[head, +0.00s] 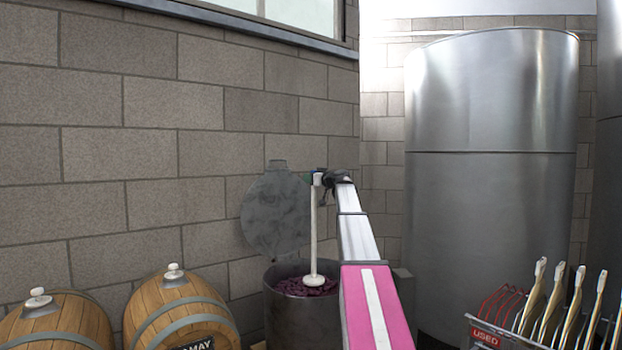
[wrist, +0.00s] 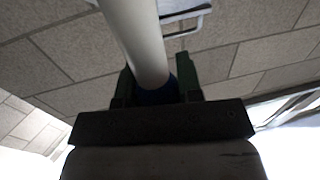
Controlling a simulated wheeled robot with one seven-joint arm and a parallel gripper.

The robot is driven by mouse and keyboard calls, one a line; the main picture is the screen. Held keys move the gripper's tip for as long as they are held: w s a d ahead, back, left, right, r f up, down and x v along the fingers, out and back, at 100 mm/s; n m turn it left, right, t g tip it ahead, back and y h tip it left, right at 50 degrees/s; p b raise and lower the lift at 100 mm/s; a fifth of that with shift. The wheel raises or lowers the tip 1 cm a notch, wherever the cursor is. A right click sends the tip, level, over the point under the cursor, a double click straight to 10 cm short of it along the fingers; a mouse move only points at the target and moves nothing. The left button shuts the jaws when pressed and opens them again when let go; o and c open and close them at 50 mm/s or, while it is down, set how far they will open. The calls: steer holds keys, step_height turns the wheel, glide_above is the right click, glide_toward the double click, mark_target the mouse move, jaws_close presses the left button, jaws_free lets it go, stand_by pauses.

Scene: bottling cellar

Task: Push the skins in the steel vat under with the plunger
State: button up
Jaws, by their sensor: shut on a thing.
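The steel vat (head: 300,322) stands low at the foot of the block wall, its round lid (head: 277,215) tipped up behind it. Dark purple skins (head: 290,283) show inside the rim. The plunger (head: 314,235) is a pale upright rod with a round white disc at its foot. The disc is at the skins; I cannot tell how far it presses into them. My gripper (head: 322,178) is shut on the top of the plunger, above the vat. In the wrist view the pale shaft (wrist: 140,40) runs between the fingers of my gripper (wrist: 160,88).
Two wooden barrels (head: 180,312) with white bungs lie left of the vat. A large steel tank (head: 490,190) stands to the right. A rack marked USED (head: 487,338) with several pale-handled tools is at the lower right. The wall rises close behind the vat.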

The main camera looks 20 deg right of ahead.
step_height(320, 180, down, 10)
stand_by(1.5)
stand_by(0.4)
step_height(320, 180, up, 12)
stand_by(1.1)
steer(key=shift+a, duration=0.1)
